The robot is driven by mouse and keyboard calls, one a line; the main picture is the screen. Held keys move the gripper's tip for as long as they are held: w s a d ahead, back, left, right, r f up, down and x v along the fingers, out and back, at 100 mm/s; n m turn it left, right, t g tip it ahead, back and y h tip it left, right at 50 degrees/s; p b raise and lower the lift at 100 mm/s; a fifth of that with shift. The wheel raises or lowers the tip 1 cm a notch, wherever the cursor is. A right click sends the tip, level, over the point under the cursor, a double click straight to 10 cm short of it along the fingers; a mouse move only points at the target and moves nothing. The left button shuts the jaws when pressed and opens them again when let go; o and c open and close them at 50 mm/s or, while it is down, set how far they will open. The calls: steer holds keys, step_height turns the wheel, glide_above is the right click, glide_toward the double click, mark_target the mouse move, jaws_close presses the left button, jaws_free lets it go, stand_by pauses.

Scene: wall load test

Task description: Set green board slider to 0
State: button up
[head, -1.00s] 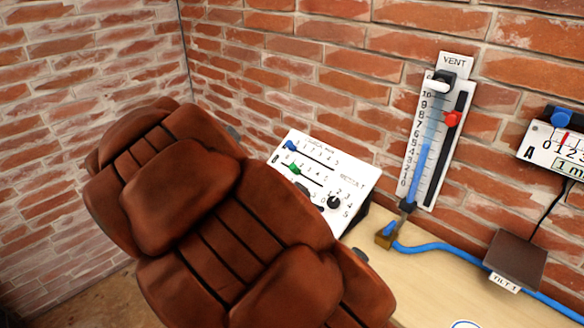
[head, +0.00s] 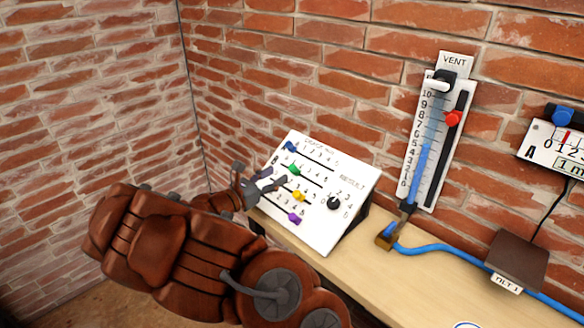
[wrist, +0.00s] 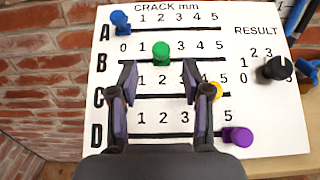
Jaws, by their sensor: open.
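The white tilted board (head: 345,180) stands on the bench and has slider rows A to D. The green slider knob (wrist: 161,50) sits on row B, over the place of the 2, between the visible 1 and 3. It also shows in the head view (head: 294,170). My gripper (wrist: 159,78) is open and empty, one finger on either side of the green knob's column. The knob appears just above the fingertips in the wrist view. I cannot tell how far the tips are from the board. In the head view my gripper (head: 268,181) is at the board's left edge.
The blue knob (wrist: 120,20) sits at row A's left end. The yellow knob (wrist: 214,91) is near row C's right end, partly behind a finger. The purple knob (wrist: 238,136) is at row D's right end. A black result dial (wrist: 276,68) and VENT gauge (head: 437,140) lie right.

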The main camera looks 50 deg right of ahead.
mark_target(291, 167)
steer(key=shift+s+d+p, duration=0.1)
steer(key=shift+d+p, duration=0.65)
steer(key=shift+d, duration=2.95)
steer(key=shift+c, duration=0.2)
jaws_close()
